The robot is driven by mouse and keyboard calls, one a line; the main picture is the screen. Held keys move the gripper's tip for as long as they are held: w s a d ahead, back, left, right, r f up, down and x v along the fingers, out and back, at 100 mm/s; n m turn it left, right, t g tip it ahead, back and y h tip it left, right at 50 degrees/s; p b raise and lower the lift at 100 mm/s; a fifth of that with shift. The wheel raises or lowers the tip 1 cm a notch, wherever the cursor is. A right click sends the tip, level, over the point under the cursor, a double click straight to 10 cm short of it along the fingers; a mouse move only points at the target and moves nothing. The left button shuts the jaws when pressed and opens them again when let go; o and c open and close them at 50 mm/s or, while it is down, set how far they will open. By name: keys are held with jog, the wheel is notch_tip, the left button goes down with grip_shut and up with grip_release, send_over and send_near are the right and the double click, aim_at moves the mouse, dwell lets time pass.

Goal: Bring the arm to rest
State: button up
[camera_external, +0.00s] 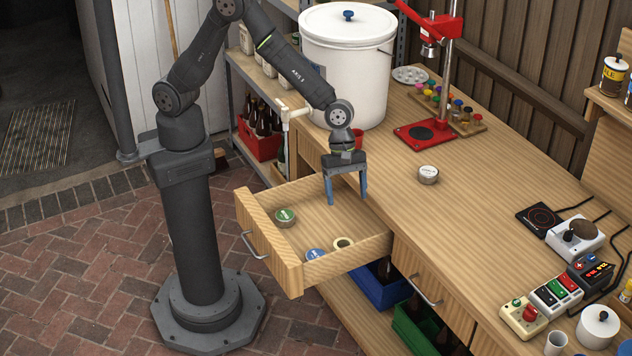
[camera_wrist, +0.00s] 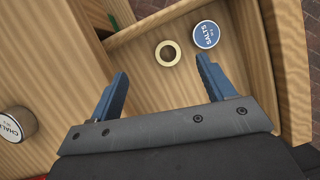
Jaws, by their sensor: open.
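My gripper (camera_external: 346,190) is open and empty, pointing down above the back right part of the open drawer (camera_external: 264,233). Its two blue fingers also show in the wrist view (camera_wrist: 162,85), well apart with nothing between them. In the wrist view, the blue-lidded tin (camera_wrist: 206,34) reads "SALTS" and sits next to the ring (camera_wrist: 168,53). The green-lidded tin is out of that view.
A large white bucket (camera_external: 345,70) and a red bottle capper (camera_external: 425,130) stand behind. Switch boxes (camera_external: 556,295) sit at the right.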

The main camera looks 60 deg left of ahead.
jog(key=s+a+f+m, duration=0.1)
jog(key=s+a+f, duration=0.1)
jog(key=s+f, duration=0.1)
jog(key=s+a+f+m, duration=0.1)
jog(key=s+a+f, duration=0.2)
jog(key=s+a+f+m, duration=0.1)
jog(key=s+a+f, duration=0.2)
jog(key=s+f, duration=0.1)
jog(key=shift+f+g, duration=0.1)
jog(key=shift+g, duration=0.3)
jog(key=shift+f, duration=0.55)
dwell(0.8)
